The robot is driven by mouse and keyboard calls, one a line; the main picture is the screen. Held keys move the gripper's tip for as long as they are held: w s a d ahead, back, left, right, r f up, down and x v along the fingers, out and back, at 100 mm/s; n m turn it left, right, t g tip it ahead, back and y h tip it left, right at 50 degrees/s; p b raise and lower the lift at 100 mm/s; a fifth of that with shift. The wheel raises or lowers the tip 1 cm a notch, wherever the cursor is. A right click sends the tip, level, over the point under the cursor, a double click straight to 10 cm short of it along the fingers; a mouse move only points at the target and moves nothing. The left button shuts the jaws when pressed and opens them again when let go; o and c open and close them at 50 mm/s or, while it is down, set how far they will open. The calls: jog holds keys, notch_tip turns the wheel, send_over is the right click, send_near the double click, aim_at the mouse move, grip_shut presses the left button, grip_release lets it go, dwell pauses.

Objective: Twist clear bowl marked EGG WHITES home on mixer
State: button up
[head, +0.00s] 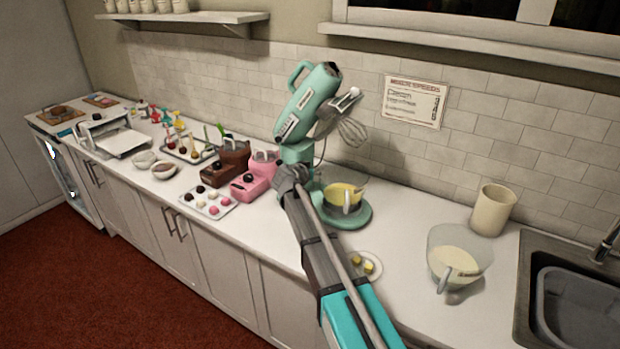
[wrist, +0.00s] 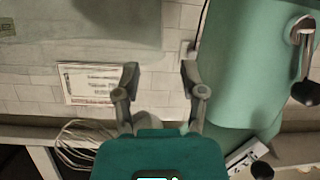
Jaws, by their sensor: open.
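The teal mixer (head: 305,105) stands by the wall with its head tilted up and a whisk (head: 352,132) hanging from it. A bowl with yellow contents (head: 341,190) sits at its base; whether it is locked cannot be told. A clear bowl with pale contents and a handle (head: 459,250) stands apart on the counter to the right. Its label is too small to read. My gripper (wrist: 160,74) is open and empty in the wrist view, with the mixer (wrist: 236,70) close on the right. In the head view my arm reaches up beside the mixer; its fingers cannot be made out.
A small plate with yellow pieces (head: 371,275) lies near my arm. A cream canister (head: 493,210) and the sink (head: 575,300) are to the right. Brown and pink machines (head: 255,178) and a tray of sweets (head: 196,203) crowd the left. A wall sign (head: 414,101) hangs behind.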

aim_at(321, 167)
jog(key=shift+b+x, duration=0.55)
jog(key=shift+x, duration=1.5)
grip_shut()
jog(key=shift+w+d+m+g+h, duration=0.15)
jog(key=shift+w+m+g+h, duration=0.35)
jog(key=shift+m+h, duration=0.2)
jog(key=shift+w, duration=0.1)
jog(key=shift+w+d+m+g+h, duration=0.25)
jog(key=shift+m+g+h, duration=0.15)
jog(key=shift+m, duration=0.1)
